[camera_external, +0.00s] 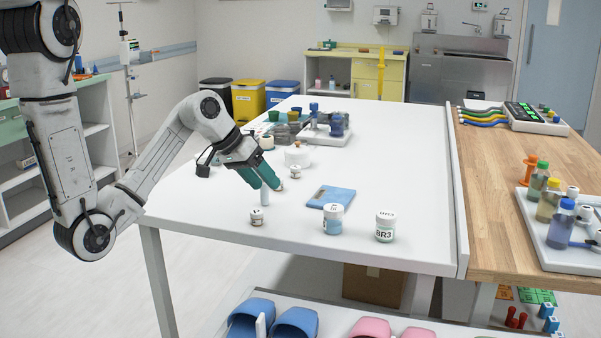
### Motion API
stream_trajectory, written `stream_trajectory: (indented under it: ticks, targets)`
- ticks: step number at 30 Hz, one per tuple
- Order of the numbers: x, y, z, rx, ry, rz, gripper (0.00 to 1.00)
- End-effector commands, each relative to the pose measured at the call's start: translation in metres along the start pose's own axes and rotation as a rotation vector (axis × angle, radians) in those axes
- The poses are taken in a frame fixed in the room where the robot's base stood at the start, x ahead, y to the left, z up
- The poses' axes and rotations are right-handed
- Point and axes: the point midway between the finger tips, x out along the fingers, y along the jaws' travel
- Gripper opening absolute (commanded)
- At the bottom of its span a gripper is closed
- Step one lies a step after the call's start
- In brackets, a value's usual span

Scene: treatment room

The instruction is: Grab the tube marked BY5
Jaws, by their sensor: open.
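My gripper (265,185) has teal fingers that point down over the near left part of the white table (405,190). It is open. A slim pale-blue tube (265,197) stands upright just below the fingertips; I cannot tell whether they touch it or surround its top. No BY5 marking is readable in this view. A small labelled jar (257,217) stands in front of the tube, its label too small to read. A jar marked BR3 (385,230) and a blue jar with a white lid (333,220) stand to the right.
A blue flat pad (331,197) lies right of my gripper. Small white items (296,172) and a white round container (297,155) are behind it. A tray with blue bottles (325,137) stands farther back. The table's right-hand middle is clear.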

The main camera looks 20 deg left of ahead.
Motion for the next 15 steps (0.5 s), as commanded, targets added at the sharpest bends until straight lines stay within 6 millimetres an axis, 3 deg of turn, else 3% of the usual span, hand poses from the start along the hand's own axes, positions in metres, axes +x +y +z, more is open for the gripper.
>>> stream_trajectory:
  ticks: [1, 6, 10, 15]
  targets:
    - [-0.002, 0.011, -0.023, 0.050, 0.034, 0.031, 0.58]
    - [-0.014, 0.055, -0.073, 0.224, 0.099, 0.138, 0.58]
    - [-0.022, 0.080, -0.095, 0.357, 0.108, 0.191, 0.58]
    - [-0.027, 0.096, -0.106, 0.516, 0.069, 0.222, 0.58]
